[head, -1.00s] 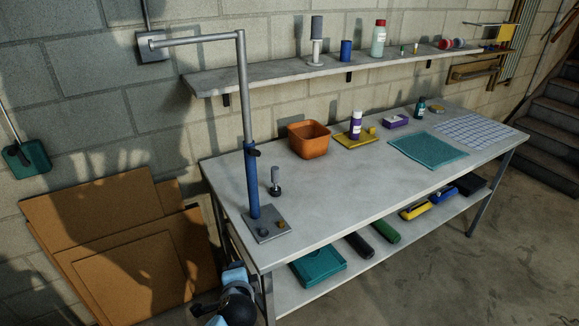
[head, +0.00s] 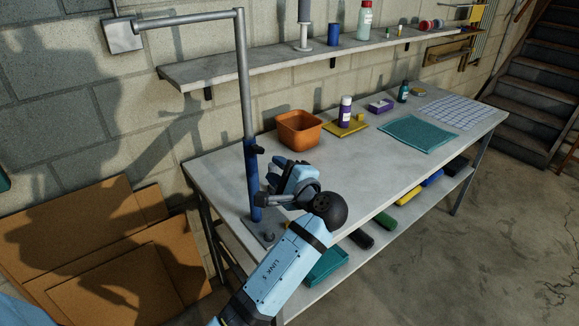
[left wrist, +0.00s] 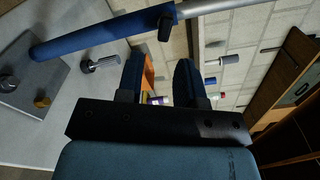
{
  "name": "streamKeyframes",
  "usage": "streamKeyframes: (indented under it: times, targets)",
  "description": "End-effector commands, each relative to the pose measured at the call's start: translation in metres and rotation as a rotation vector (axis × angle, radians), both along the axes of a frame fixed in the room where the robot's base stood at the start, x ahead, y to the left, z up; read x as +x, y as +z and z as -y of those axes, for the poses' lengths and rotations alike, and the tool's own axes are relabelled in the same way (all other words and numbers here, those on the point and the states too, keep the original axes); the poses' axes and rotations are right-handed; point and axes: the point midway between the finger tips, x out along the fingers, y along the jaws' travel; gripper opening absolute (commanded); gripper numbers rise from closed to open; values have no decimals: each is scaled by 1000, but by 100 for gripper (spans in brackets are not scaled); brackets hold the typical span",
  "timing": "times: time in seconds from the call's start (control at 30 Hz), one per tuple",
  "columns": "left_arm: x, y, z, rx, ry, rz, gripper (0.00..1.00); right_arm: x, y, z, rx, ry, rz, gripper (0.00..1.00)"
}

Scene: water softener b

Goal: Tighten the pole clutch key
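The pole's grey upper tube (head: 244,75) rises from a blue lower sleeve (head: 252,185) on a metal base plate (head: 266,232). The black clutch key (head: 257,150) sticks out to the right at the sleeve's top. In the left wrist view the blue sleeve (left wrist: 105,33) runs diagonally, with the key (left wrist: 165,27) above the fingers. My left gripper (head: 285,172) is right of the pole and a little below the key, not touching the key. In the left wrist view its fingers (left wrist: 158,78) are apart with nothing held between them. My right gripper is out of view.
A small grey-handled object (left wrist: 100,63) stands near the base plate; my gripper hides it in the head view. An orange bin (head: 298,131) stands behind my gripper. A wall shelf (head: 270,62) runs above the workbench (head: 350,165). The bench's middle is clear.

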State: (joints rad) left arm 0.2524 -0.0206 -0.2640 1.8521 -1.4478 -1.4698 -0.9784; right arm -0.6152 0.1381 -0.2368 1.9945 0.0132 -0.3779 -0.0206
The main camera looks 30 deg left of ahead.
Motion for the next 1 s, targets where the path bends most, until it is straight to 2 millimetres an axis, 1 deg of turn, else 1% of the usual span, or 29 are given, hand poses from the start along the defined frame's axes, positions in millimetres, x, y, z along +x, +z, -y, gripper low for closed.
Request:
streamKeyframes:
  times: [0.1, 0.23, 0.57, 0.6, 0.73, 0.93, 0.97, 1.0]
  targets:
    - [0, 4, -1, 9, 18, 0, 34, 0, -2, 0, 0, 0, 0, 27]
    - [3, 4, -9, 11, 22, 0, 34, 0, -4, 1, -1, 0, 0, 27]
    - [20, 3, -49, 12, 20, 0, 34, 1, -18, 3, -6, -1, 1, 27]
    - [22, 6, -54, 11, 20, -2, 34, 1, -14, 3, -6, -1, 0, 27]
    - [27, 6, -65, 12, 19, -1, 34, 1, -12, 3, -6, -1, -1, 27]
    - [30, 5, -74, 9, 18, 0, 34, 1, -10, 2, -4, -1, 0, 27]
    - [30, 5, -74, 9, 18, 0, 29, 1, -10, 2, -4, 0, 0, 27]
    - [30, 5, -73, 9, 17, 0, 20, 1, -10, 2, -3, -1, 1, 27]
